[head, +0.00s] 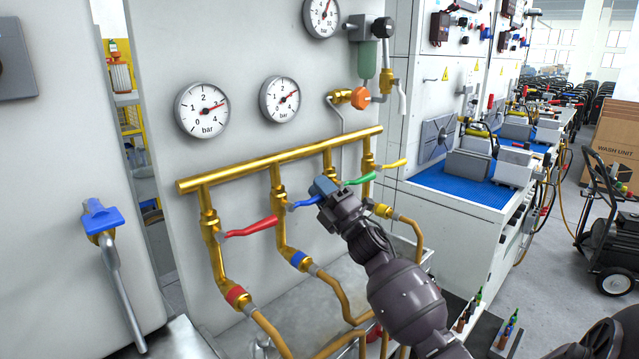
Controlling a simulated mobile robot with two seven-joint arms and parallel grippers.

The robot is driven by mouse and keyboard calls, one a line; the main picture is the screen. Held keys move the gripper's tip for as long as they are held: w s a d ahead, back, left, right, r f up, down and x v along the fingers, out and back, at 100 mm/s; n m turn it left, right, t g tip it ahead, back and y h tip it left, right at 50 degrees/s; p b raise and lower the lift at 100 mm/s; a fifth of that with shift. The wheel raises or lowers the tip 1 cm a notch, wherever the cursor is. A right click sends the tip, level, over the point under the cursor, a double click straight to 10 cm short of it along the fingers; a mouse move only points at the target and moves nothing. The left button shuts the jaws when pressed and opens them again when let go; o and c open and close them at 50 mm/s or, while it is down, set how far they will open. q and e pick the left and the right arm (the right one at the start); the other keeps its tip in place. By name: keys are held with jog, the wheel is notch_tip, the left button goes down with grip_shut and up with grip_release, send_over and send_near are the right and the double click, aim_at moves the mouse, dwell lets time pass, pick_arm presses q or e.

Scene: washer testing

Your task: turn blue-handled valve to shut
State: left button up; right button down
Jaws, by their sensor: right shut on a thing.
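The brass manifold (250,168) runs along the grey panel with several lever valves below it. The blue valve handle (304,203) extends right from the second valve body (278,197), nearly level and slightly raised at its outer end. A blue band (299,258) marks the pipe below that valve. My right gripper (324,188) reaches up from the lower right and is shut on the outer end of the blue handle, hiding its tip. My left gripper is not in view.
The red handle (252,227) is close on the left, the green handle (358,180) close on the right. A yellow handle (392,164) is further right. Gauges (202,109) hang above. Another blue-handled tap (101,217) is at far left.

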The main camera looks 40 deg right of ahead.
jog(key=shift+f+m+h, duration=0.3)
jog(key=shift+m+h, duration=0.3)
jog(key=shift+m, duration=0.1)
jog(key=shift+f, duration=0.1)
jog(key=c, duration=1)
grip_release()
jog(key=shift+d, duration=0.1)
jog(key=shift+o, duration=0.2)
jog(key=v, duration=1)
jog(key=shift+s+f+b, duration=0.25)
jog(key=shift+s+b, duration=0.1)
jog(key=shift+b, duration=0.05)
